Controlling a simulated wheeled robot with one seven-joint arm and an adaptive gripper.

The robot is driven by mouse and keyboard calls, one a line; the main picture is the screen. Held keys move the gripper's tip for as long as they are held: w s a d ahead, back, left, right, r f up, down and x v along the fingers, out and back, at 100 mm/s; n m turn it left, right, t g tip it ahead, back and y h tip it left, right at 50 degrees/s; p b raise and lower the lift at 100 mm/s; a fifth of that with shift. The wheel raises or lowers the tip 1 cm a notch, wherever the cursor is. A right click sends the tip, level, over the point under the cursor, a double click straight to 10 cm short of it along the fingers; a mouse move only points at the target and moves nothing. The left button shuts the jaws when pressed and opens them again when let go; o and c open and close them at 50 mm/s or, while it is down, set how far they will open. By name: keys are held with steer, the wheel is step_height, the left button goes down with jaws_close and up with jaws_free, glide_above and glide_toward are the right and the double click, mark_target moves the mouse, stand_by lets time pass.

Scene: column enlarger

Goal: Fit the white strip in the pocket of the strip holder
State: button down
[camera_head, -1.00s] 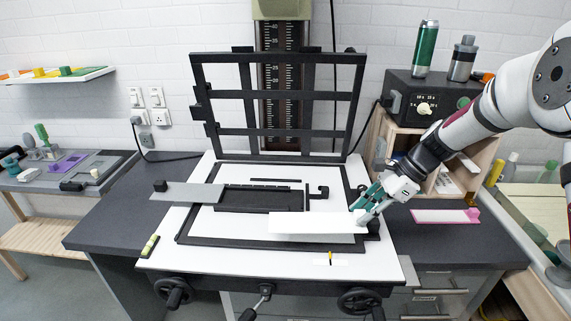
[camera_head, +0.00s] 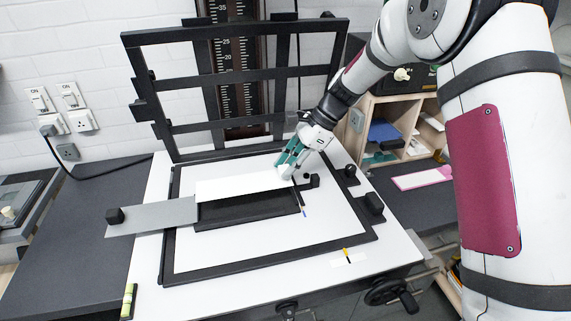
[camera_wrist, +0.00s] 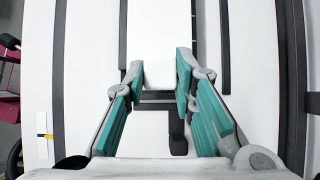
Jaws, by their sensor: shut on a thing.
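My gripper (camera_head: 289,168) is shut on the right end of the white strip (camera_head: 240,184). The strip is long, flat and roughly level. In the head view it covers the back part of the black strip holder (camera_head: 248,209), whose front part shows below it. I cannot tell whether the strip touches the holder or hangs above it. In the wrist view the strip (camera_wrist: 158,45) runs away from me between the teal fingers of the gripper (camera_wrist: 158,78). The far end of the strip is out of that view. The pocket is partly hidden under the strip.
A grey plate (camera_head: 160,216) with a black knob sticks out left of the holder. A black frame (camera_head: 265,262) surrounds it on the white board (camera_head: 215,289). A barred black frame (camera_head: 235,82) stands upright behind. A small black block (camera_head: 374,203) sits at the right.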

steer(key=shift+f+b, duration=0.6)
steer(key=shift+f, duration=2.95)
steer(key=c, duration=1.2)
jaws_free()
steer(key=shift+c, duration=0.2)
steer(key=shift+d+r, duration=0.1)
steer(key=shift+d, duration=0.05)
steer(key=v, duration=0.7)
steer(key=shift+d+r+b, duration=0.15)
steer(key=shift+r+b, duration=0.15)
steer(key=shift+b, duration=0.05)
steer(key=shift+w+r, duration=0.1)
steer(key=v, duration=1.2)
